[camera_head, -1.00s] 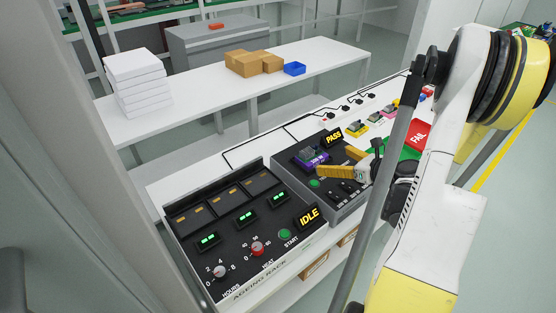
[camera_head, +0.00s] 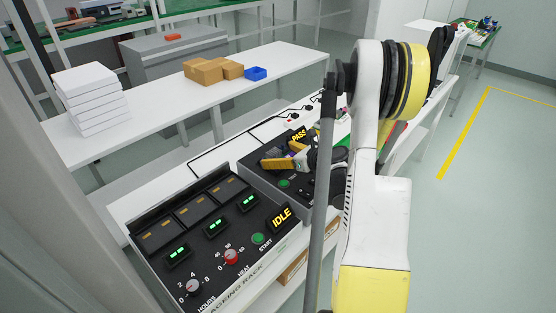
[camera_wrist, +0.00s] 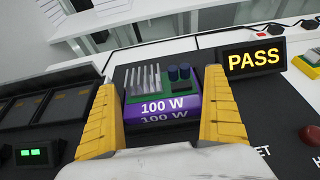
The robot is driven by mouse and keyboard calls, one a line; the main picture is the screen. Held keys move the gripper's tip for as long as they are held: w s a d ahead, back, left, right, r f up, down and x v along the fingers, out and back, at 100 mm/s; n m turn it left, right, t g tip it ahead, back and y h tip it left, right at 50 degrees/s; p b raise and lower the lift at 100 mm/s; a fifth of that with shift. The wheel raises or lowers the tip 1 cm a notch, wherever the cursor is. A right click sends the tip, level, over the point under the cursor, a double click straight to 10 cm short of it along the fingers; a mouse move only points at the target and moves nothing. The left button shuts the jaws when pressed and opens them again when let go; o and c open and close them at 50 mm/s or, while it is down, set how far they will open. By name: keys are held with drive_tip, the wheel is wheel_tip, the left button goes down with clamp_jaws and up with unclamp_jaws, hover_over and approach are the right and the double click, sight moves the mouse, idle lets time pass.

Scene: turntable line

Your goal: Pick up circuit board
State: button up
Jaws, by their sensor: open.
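The circuit board (camera_wrist: 150,88) is green with a row of grey fins and dark blue cylinders. It sits in a purple holder (camera_wrist: 165,107) marked "100 W" on the black test unit (camera_wrist: 262,118). My gripper (camera_wrist: 162,90) is open, with one yellow finger on each side of the board and holder in the wrist view. I cannot tell whether the fingers touch it. In the head view my gripper (camera_head: 283,157) is over the test unit (camera_head: 262,183) and mostly hides the board.
A lit PASS display (camera_wrist: 254,60) stands right of the board. The ageing rack (camera_head: 215,240), with an IDLE display (camera_head: 283,217), is left of the test unit. A white table (camera_head: 170,107) behind holds cardboard boxes (camera_head: 213,70), a blue bin (camera_head: 256,73) and stacked white boxes (camera_head: 92,98).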

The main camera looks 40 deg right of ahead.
drive_tip(key=shift+r, duration=0.1)
drive_tip(key=c, duration=1.2)
